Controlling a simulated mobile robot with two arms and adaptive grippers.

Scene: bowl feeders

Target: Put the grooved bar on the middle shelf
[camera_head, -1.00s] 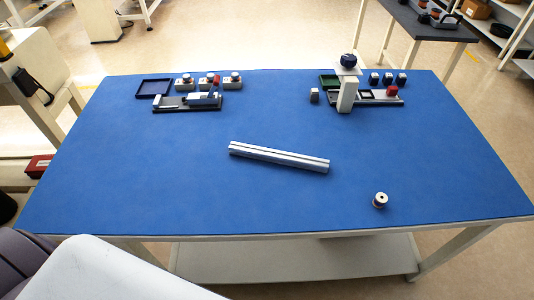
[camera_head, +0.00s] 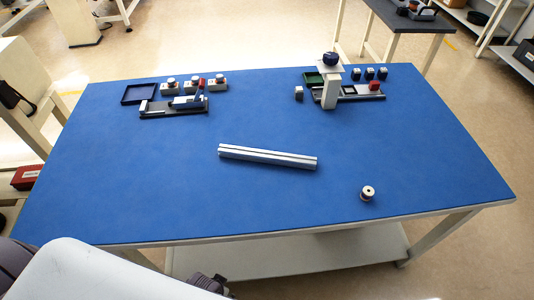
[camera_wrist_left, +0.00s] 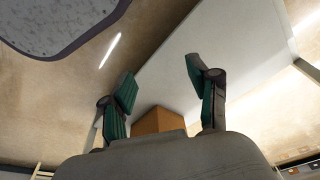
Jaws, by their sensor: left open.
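The grooved bar (camera_head: 267,157) is a long silver bar with a groove along it. It lies on the blue table top (camera_head: 170,200) near the middle, slightly slanted, and nothing touches it. My left gripper (camera_wrist_left: 161,80) is open in the left wrist view, with two green-padded fingers apart and nothing held between them. The bar does not show in that view. In the head view only parts of my arm show at the bottom left. A shelf rack (camera_head: 507,60) stands at the right edge, cut off; I cannot tell which is its middle shelf. My right gripper is not in view.
A small spool-like part (camera_head: 367,193) sits near the table's front right. Fixtures with small parts stand at the back left (camera_head: 172,106) and back right (camera_head: 329,92). A lower shelf (camera_head: 290,257) is under the table. Clear blue surface surrounds the bar.

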